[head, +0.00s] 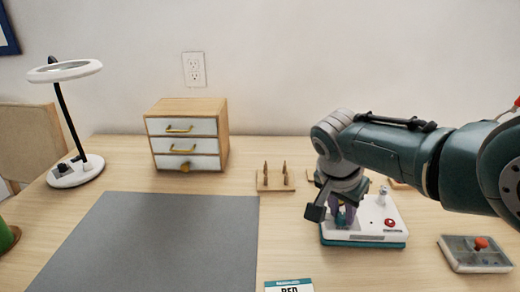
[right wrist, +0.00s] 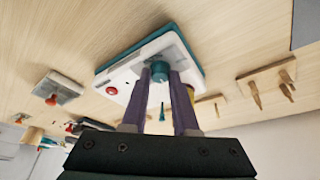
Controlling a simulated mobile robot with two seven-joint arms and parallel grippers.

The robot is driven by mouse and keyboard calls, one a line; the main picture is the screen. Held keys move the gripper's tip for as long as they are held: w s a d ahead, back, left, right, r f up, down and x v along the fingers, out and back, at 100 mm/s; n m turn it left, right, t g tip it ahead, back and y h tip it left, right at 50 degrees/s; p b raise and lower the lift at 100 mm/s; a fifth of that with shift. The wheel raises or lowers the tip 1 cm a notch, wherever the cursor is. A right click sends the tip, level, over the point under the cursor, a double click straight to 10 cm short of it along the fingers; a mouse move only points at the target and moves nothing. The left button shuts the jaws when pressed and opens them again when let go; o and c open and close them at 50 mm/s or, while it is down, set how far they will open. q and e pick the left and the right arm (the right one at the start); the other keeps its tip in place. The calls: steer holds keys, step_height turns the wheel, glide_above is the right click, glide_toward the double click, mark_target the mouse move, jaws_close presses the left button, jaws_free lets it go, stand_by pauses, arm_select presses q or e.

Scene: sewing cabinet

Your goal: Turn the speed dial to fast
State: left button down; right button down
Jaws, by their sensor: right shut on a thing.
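A white-topped machine with a teal base (head: 362,238) sits at the right of the table; its top also fills the middle of the right wrist view (right wrist: 128,75). It bears a red button (head: 390,223). My right gripper (head: 345,215) points down over its left part. In the right wrist view the purple fingertips (right wrist: 161,76) are shut on a round teal dial (right wrist: 160,66) on the white top. In the head view the gripper hides the dial. I cannot read any speed marks. My left gripper is not in view.
A grey mat (head: 160,240) covers the table's middle. A wooden peg stand (head: 275,184) is behind the machine to the left. A grey box with a red knob (head: 475,256) is to its right. A small drawer cabinet (head: 222,135) and a lamp (head: 75,178) stand farther left.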

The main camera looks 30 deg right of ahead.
steer(key=shift+f, duration=0.1)
steer(key=c, duration=0.7)
jaws_free()
steer(key=p+v, duration=0.6)
steer(key=v, duration=0.4)
